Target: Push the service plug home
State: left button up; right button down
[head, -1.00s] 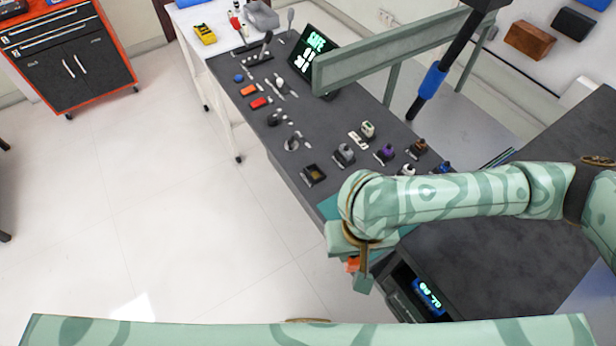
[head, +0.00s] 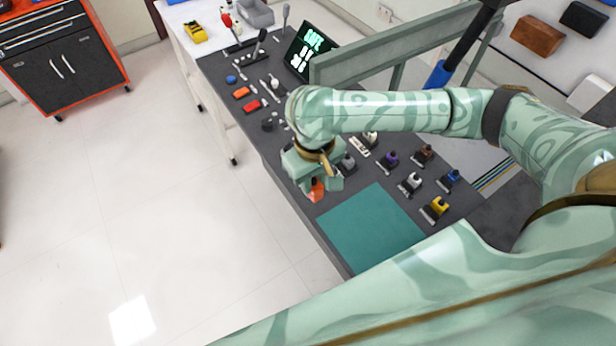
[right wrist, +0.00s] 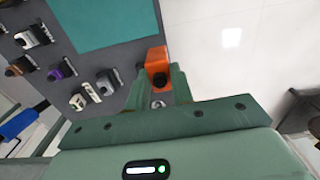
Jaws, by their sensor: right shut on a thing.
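The orange service plug (head: 316,190) is in my right gripper (head: 319,184), at the left edge of the dark bench. The right wrist view also shows the plug (right wrist: 156,60) between the fingers of the right gripper (right wrist: 160,80), which is shut on it. The gripper is over the spot where a dark square socket showed earlier. The gripper and arm now hide that socket, so I cannot tell whether the plug is above it or in it. My left gripper is out of view.
Several coloured connectors, such as a purple one (head: 388,160) and a yellow one (head: 436,209), stand right of the gripper. A bare teal mat (head: 370,235) lies in front.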

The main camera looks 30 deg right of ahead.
jog(key=w+d+f+b, duration=0.1)
jog(key=w+f, duration=0.1)
jog(key=w+d+f+b, duration=0.1)
jog(key=w+f+b, duration=0.1)
jog(key=w+f, duration=0.1)
jog(key=w+d+f+b, duration=0.1)
jog(key=w+f+b, duration=0.1)
jog(key=shift+w+d+f, duration=0.15)
jog(key=shift+w+d, duration=0.05)
jog(key=shift+d, duration=0.2)
jog(key=f+b, duration=0.3)
jog(key=f, duration=0.1)
jog(key=shift+w+d, duration=0.2)
jog(key=shift+w, duration=0.1)
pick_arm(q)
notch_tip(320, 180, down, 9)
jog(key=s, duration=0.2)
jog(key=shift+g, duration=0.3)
pick_arm(e)
jog(key=shift+r, duration=0.2)
jog(key=c, duration=1.2)
grip_release()
jog(key=shift+f, duration=0.15)
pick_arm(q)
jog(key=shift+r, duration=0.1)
